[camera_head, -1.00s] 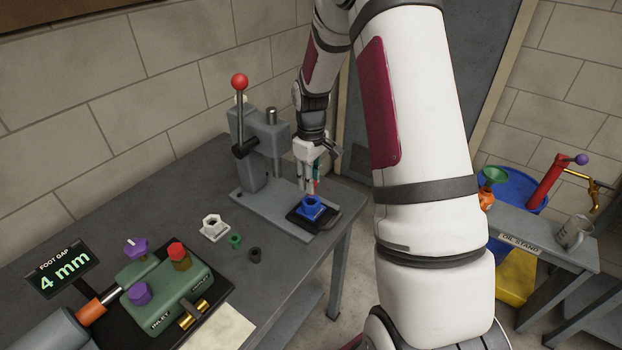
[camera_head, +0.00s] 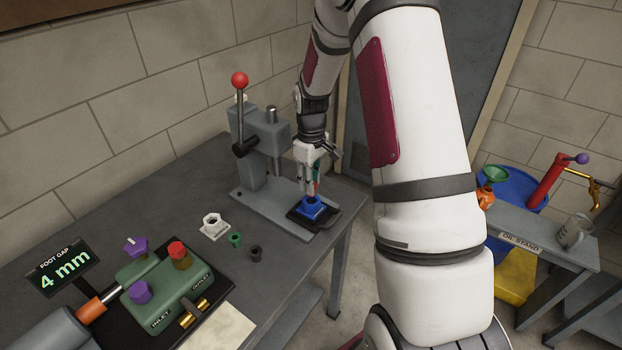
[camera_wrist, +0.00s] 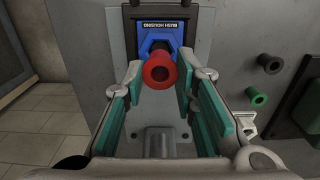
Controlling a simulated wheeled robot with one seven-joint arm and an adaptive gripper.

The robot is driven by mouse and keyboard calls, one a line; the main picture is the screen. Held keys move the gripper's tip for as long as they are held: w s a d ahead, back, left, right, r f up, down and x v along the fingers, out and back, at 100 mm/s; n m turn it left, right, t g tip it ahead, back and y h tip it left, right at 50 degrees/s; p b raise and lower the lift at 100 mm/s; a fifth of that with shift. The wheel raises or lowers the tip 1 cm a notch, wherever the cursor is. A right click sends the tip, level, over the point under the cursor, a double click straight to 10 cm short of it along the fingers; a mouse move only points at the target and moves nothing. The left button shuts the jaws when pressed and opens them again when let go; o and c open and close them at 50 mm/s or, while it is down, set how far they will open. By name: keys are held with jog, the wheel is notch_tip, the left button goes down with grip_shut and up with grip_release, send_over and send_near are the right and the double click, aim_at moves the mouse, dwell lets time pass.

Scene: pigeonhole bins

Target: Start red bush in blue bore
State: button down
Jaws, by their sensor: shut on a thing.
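The red bush (camera_wrist: 159,71) is a short round sleeve between my fingertips in the wrist view. My gripper (camera_wrist: 160,76) is shut on it. The blue bush housing (camera_wrist: 152,29) sits on a dark plate on the press base, with its hexagonal collar just behind the red bush in that view. In the head view my gripper (camera_head: 312,190) is right over the blue housing (camera_head: 313,209), and its fingers hide most of the red bush. The bush overlaps the bore in the wrist view; I cannot tell whether its end is inside.
The grey press (camera_head: 258,150) with a red-knobbed lever stands beside my gripper. A white hex housing (camera_head: 214,227), a green bush (camera_head: 236,240) and a black bush (camera_head: 256,253) lie on the table. A green valve block (camera_head: 170,285) is at front left.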

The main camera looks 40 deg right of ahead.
jog(key=shift+f+b, duration=0.3)
jog(key=shift+f, duration=1.35)
jog(key=c, duration=1.2)
grip_release()
jog(key=shift+r+p, duration=0.65)
jog(key=shift+r, duration=1.85)
notch_tip(320, 180, up, 12)
jog(key=shift+a+r, duration=0.1)
